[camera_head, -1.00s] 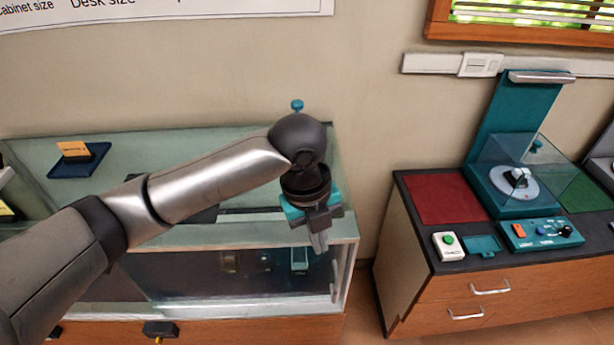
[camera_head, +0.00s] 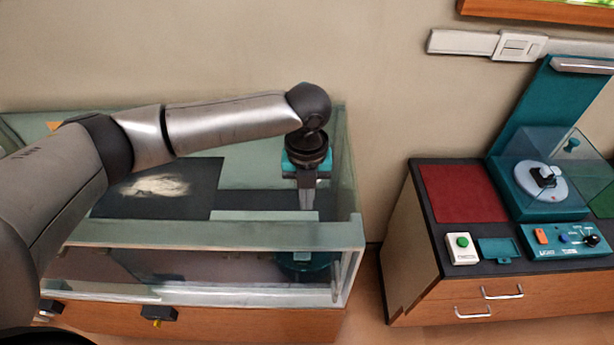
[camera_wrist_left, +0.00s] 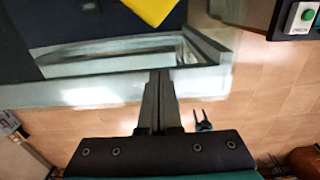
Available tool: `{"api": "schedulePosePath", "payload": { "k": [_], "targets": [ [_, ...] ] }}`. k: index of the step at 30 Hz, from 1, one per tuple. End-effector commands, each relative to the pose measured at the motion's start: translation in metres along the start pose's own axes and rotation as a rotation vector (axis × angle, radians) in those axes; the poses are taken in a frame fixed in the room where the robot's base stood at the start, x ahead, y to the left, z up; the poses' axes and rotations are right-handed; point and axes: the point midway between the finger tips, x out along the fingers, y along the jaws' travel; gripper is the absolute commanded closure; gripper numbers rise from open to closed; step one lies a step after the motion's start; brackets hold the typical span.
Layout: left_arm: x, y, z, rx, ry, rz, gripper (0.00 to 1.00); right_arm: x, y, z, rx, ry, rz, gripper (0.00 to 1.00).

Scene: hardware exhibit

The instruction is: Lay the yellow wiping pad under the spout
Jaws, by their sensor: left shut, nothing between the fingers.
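A yellow flat piece (camera_wrist_left: 150,8), which looks like the wiping pad, is cut off by the top edge of the left wrist view. It lies on a dark surface; I cannot make it out in the head view. My left gripper (camera_head: 306,205) points down over the right part of the glass display case, shut and empty. Its closed fingers also show in the left wrist view (camera_wrist_left: 160,80), apart from the yellow piece. I cannot identify a spout in these frames. My right gripper is not in view.
The glass case (camera_head: 200,235) has a raised rim and a glass right end. A dark panel with a pale smear (camera_head: 155,188) lies at its left. To the right, past a floor gap, a cabinet carries a red mat (camera_head: 462,193), a green-button box (camera_head: 462,248) and a teal device (camera_head: 545,205).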

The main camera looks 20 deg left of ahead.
Motion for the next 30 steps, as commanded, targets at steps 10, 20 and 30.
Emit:
{"api": "schedulePosePath", "payload": {
  "k": [10,20,30],
  "targets": [
    [0.009,-0.001,0.031,0.001,-0.001,-0.001,1.00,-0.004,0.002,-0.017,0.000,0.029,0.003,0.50],
    [0.009,0.000,0.040,0.002,-0.001,0.000,1.00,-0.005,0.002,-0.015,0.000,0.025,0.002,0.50],
    [0.010,-0.001,0.045,0.000,-0.003,-0.001,1.00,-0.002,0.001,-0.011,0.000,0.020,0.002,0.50]
  ]
}}
